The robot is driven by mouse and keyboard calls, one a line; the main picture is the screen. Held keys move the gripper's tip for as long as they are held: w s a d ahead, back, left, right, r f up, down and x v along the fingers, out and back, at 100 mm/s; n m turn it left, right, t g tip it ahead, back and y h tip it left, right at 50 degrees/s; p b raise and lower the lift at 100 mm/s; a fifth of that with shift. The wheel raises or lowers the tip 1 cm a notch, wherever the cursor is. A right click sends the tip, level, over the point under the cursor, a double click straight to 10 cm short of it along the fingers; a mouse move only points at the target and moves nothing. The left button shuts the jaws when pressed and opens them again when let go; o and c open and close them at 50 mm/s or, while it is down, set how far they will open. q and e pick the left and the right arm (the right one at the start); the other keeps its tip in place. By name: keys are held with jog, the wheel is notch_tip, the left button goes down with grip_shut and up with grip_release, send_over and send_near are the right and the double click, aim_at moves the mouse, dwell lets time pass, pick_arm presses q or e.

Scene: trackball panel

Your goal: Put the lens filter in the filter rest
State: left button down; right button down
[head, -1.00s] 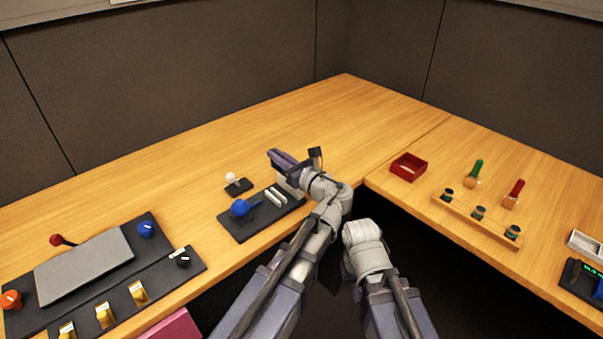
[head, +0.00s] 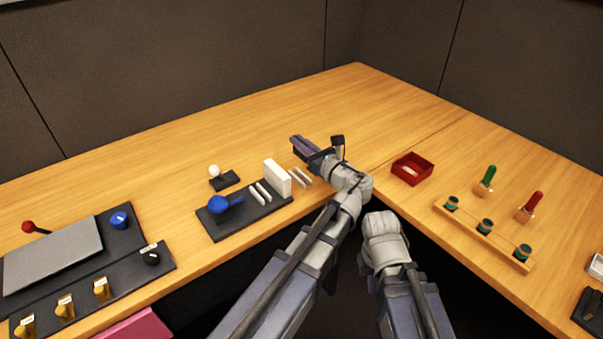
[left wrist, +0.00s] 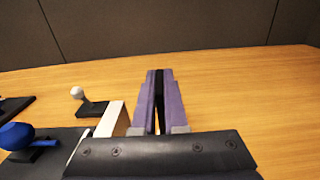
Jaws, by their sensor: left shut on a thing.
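My left gripper (head: 300,144) is shut, its purple fingers a little above the table, behind and to the right of the black trackball panel. In the left wrist view, a thin dark strip shows between the fingertips (left wrist: 158,85). It seems to be the edge of the lens filter, mostly hidden by the fingers. I cannot tell for sure which thing is the filter rest. The panel bears a blue ball (head: 218,204), pale strips (head: 260,192) and an upright white block (head: 277,177). More pale strips (head: 300,177) show right of the block. My right gripper is out of view.
A small white-knobbed stick (head: 215,171) stands behind the panel. A red tray (head: 412,169) is to the right, near a wooden rack (head: 470,229) and green and red handles (head: 487,178). The back of the table is clear.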

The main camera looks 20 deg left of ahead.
aim_at(294, 151)
pick_arm(q)
notch_tip(294, 151, down, 5)
jog(key=b, duration=0.3)
jog(key=shift+r+b, duration=0.2)
jog(key=shift+b, duration=0.1)
notch_tip(294, 151, down, 4)
jog(key=b, duration=0.3)
jog(key=shift+r+b, duration=0.2)
jog(key=shift+b, duration=0.1)
jog(key=shift+f, duration=0.2)
jog(key=c, duration=1)
grip_release()
jog(key=shift+o, duration=0.2)
jog(key=shift+r, duration=0.1)
